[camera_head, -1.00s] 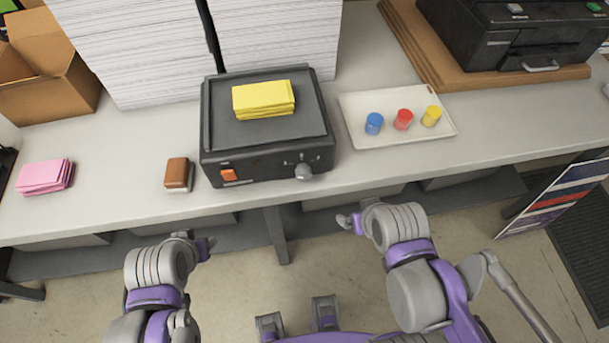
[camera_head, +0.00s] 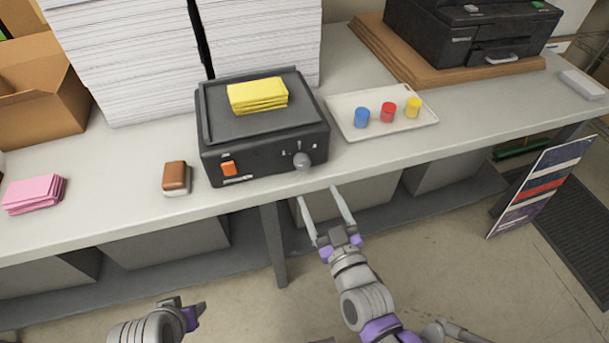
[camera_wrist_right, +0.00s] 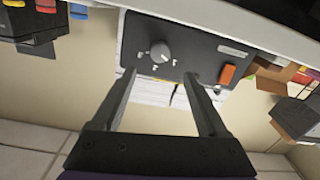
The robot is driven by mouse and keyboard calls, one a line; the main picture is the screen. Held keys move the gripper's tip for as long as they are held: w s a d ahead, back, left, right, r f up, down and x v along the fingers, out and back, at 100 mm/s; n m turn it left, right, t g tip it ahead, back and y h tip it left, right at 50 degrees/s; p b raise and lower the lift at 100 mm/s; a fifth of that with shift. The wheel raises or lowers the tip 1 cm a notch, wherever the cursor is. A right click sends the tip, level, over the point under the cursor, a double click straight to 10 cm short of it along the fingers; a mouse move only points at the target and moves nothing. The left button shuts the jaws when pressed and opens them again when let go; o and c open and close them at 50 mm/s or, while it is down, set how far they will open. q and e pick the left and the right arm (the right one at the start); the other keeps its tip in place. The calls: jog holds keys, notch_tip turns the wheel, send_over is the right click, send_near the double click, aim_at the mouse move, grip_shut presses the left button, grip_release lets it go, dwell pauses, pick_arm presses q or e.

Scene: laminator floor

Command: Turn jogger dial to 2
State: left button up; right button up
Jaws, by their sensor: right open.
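The jogger (camera_head: 262,120) is a dark box on the table with yellow pads (camera_head: 258,95) on its top. Its grey dial (camera_head: 302,161) is on the right of the front face, with small white marks around it; the numbers are too small to read. In the right wrist view the dial (camera_wrist_right: 160,52) shows beyond and between the fingers. My right gripper (camera_head: 322,212) is open and empty, in front of the table edge and below the dial, apart from it. My left gripper (camera_head: 190,308) is low at the bottom left, away from the jogger; its fingers are unclear.
An orange switch (camera_head: 229,168) is on the jogger's front left. A brown-topped block (camera_head: 176,178) and pink pads (camera_head: 34,194) lie left of it. A white tray (camera_head: 407,124) with blue, red and yellow pots is at right. Paper stacks (camera_head: 265,40) stand behind.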

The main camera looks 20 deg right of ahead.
aim_at(304, 165)
jog(key=w, duration=0.6)
jog(key=w+b, duration=0.1)
jog(key=w, duration=0.2)
jog(key=shift+w+a, duration=0.15)
jog(key=shift+a, duration=0.15)
jog(key=shift+c, duration=0.3)
grip_shut()
